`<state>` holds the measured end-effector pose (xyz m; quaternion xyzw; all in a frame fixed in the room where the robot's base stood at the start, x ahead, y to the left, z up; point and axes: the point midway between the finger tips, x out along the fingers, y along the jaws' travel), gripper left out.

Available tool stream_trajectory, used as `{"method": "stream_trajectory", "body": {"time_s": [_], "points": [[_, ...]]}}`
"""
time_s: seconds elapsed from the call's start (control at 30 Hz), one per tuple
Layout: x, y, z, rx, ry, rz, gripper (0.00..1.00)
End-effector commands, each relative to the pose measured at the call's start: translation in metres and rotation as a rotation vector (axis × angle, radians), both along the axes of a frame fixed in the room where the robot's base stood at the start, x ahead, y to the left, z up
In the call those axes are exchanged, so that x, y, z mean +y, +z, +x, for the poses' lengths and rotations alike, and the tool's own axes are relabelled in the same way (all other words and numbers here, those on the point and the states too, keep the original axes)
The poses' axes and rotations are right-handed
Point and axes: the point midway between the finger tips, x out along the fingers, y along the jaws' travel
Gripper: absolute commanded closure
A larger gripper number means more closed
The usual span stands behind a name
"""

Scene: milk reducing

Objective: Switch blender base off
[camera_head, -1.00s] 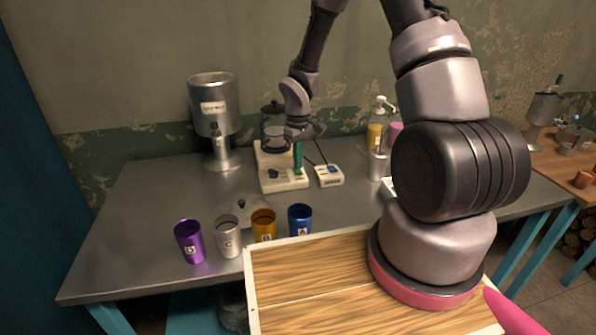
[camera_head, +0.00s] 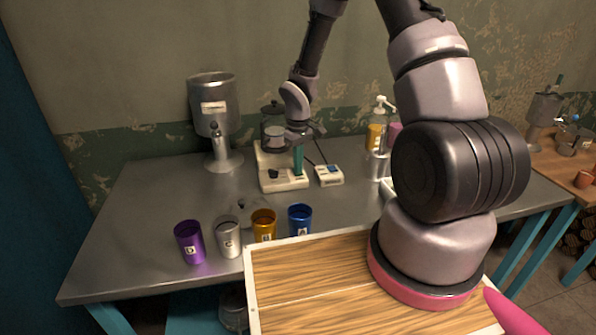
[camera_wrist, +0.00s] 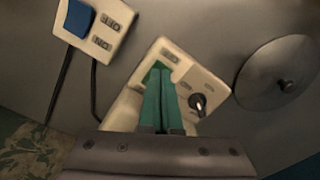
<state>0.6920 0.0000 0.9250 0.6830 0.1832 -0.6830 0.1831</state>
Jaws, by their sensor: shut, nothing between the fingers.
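The white blender base (camera_head: 283,184) stands on the grey table, with a black knob (camera_wrist: 197,102) on its front panel. A blender jar (camera_head: 272,135) with a dark lid shows at the base's back, partly hidden by my arm. My gripper (camera_head: 298,172) has green fingers and is over the front right part of the base. In the wrist view, my gripper (camera_wrist: 158,72) is shut and empty, its tips at a green patch beside a small label on the panel. I cannot tell whether the tips touch the panel, and they hide part of it.
A white box with a blue switch (camera_wrist: 77,18) lies right of the base, its cable running back. A round lid (camera_wrist: 262,72) lies in front. Purple (camera_head: 190,241), silver, orange and blue cups line the front edge. A metal dispenser (camera_head: 215,110) stands back left.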

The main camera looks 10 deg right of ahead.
Motion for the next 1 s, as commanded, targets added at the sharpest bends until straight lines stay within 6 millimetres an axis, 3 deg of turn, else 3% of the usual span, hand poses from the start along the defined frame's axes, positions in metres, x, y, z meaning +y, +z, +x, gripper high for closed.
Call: {"method": "stream_trajectory", "body": {"time_s": [0.8,1.0], "points": [[0.0,0.064,0.0,-0.001,-0.001,0.0,1.0],[0.0,0.069,0.0,0.0,-0.001,0.0,1.0]]}}
